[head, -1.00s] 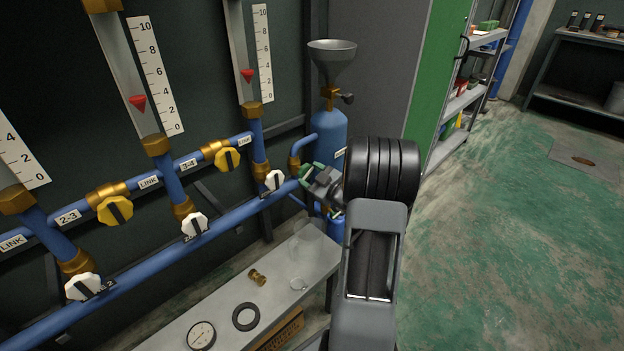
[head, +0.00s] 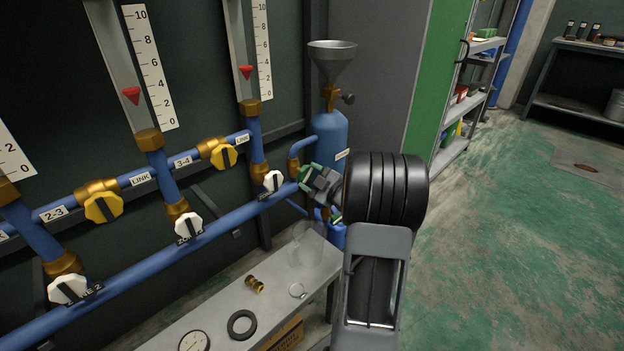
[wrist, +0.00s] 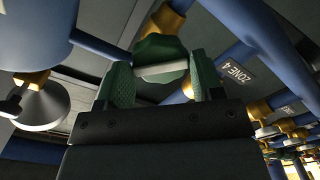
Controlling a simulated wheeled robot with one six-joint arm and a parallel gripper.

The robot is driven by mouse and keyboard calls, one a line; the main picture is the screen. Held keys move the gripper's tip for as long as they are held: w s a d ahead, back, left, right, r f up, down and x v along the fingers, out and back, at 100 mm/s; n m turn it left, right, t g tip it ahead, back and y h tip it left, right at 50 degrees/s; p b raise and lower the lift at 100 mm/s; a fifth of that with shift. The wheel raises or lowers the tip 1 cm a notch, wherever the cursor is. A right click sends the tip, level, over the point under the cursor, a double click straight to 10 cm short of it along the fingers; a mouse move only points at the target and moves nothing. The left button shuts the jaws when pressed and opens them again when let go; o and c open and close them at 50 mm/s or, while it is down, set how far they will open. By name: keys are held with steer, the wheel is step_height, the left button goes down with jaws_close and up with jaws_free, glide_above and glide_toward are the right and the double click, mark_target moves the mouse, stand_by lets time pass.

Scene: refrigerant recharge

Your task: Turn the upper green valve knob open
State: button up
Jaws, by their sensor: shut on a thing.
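The green valve knob (wrist: 160,52) shows in the wrist view, with a pale bar across its face. It sits between the two green-padded fingers of my gripper (wrist: 162,78), which is shut on it. In the head view my gripper (head: 320,188) is at the right end of the blue pipework, just in front of the blue cylinder (head: 328,135). The knob is mostly hidden there by my gripper, so its turn angle cannot be read in that view. I cannot tell from these frames whether a second green knob is near.
A grey funnel (head: 332,54) stands above the cylinder. White knobs (head: 188,228) and yellow knobs (head: 223,156) line the blue pipes to the left. A bench (head: 220,298) below holds a gauge (head: 194,341), a black ring (head: 242,324) and a brass fitting (head: 254,284). Open floor lies right.

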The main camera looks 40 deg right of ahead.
steer(key=shift+b, duration=0.3)
steer(key=shift+n+b, duration=0.3)
steer(key=shift+b, duration=0.05)
steer(key=shift+n+b, duration=0.7)
steer(key=shift+b, duration=0.1)
steer(key=shift+r+n, duration=0.15)
steer(key=shift+n, duration=1.05)
steer(key=n, duration=0.3)
steer(key=shift+n, duration=0.3)
steer(key=o, duration=0.9)
